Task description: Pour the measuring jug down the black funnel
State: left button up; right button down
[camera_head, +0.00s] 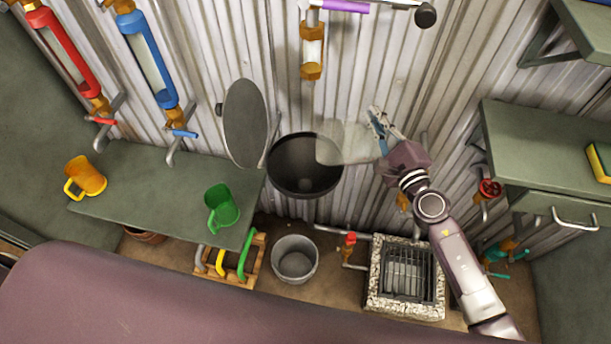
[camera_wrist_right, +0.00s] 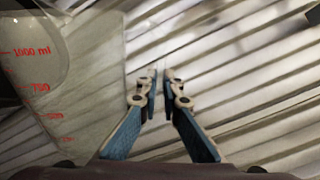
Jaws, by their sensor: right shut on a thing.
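The clear measuring jug (camera_head: 345,143) is in my right gripper (camera_head: 377,116), on the gripper's left side. Its left end overlaps the right rim of the black funnel (camera_head: 303,190) in the head view. I cannot tell its exact tilt or whether liquid is running from it. In the right wrist view the jug (camera_wrist_right: 95,75) fills the left side with red volume marks, and the blue-padded fingers (camera_wrist_right: 160,78) are close together; its handle is hard to make out. The funnel is a wide dark bowl against the corrugated wall. My left gripper is out of view.
A grey round lid (camera_head: 246,123) stands raised left of the funnel. A green shelf (camera_head: 150,190) holds an orange mug (camera_head: 85,177) and a green mug (camera_head: 222,208). Below are a grey bucket (camera_head: 295,259) and a grated stone drain (camera_head: 405,277). A green bench (camera_head: 540,150) is at right.

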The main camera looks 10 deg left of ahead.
jog(key=w+d+f+m+b, duration=0.4)
jog(key=d+f+m+b, duration=0.3)
jog(key=m, duration=0.5)
jog(key=shift+w+d+f+m+b, duration=0.35)
jog(key=shift+f+b, duration=0.15)
jog(key=shift+b, duration=0.3)
